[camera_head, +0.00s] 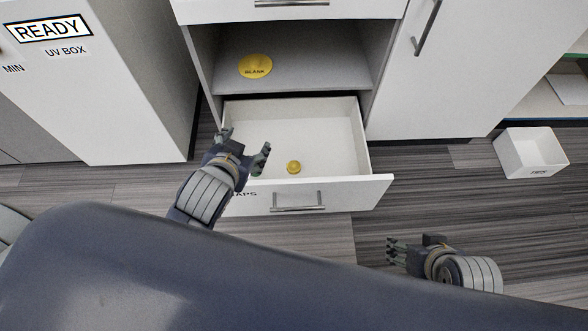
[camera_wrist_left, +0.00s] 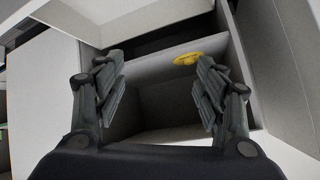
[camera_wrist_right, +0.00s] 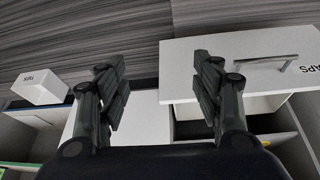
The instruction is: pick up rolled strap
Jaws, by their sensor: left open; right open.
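The rolled strap (camera_head: 293,167) is a small yellow roll lying inside the open white drawer (camera_head: 345,187), near its front wall. My left gripper (camera_head: 247,143) is open and empty over the left side of the drawer, to the left of the strap and apart from it. In the left wrist view my left gripper's fingers (camera_wrist_left: 161,60) are spread with nothing between them; I cannot make out the strap there. My right gripper (camera_head: 391,251) is open and empty, over the floor to the right of and in front of the drawer. It also shows open in the right wrist view (camera_wrist_right: 160,60).
A yellow disc (camera_head: 255,66) marked BLANK lies on the shelf (camera_head: 320,70) above the drawer. A white bin (camera_head: 528,158) stands on the floor at right. A white cabinet (camera_head: 120,95) marked READY and UV BOX stands left. The floor right of the drawer is clear.

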